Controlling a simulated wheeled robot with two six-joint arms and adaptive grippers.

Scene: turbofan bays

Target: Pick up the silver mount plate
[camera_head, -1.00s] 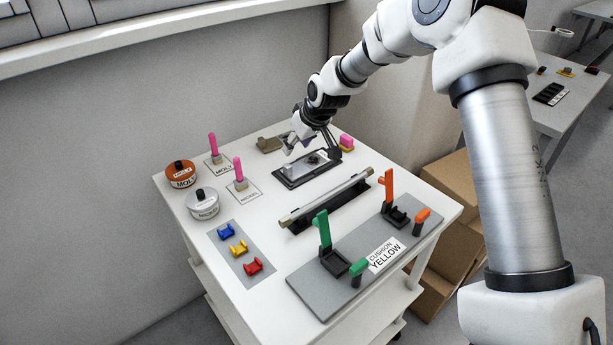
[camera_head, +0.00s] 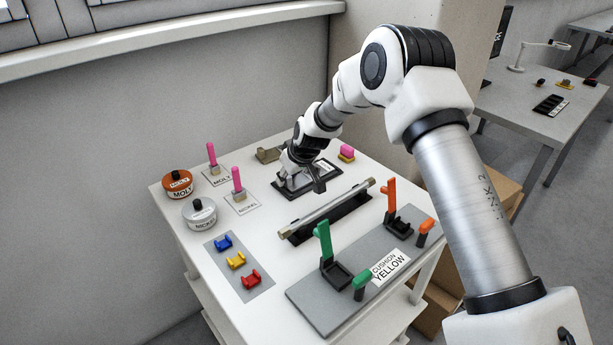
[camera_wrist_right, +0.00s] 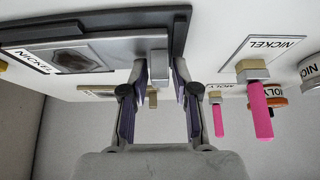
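The silver mount plate (camera_wrist_right: 122,46) lies in a black tray (camera_wrist_right: 184,28) on the white table. In the wrist view it has a grey patch and a NICKEL label at its left, and a raised silver tab (camera_wrist_right: 158,68) at its near right end. My right gripper (camera_wrist_right: 159,78) is open, with one finger on each side of the tab and visible gaps. In the head view the right gripper (camera_head: 301,184) is low over the tray and hides much of the plate. My left gripper is not in view.
A silver bar on a black stand (camera_head: 327,212) is close in front of the gripper. Moly (camera_head: 179,184) and nickel (camera_head: 200,214) tins and pink-handled tools stand left. A grey board with green and orange clamps (camera_head: 330,308) is at the front.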

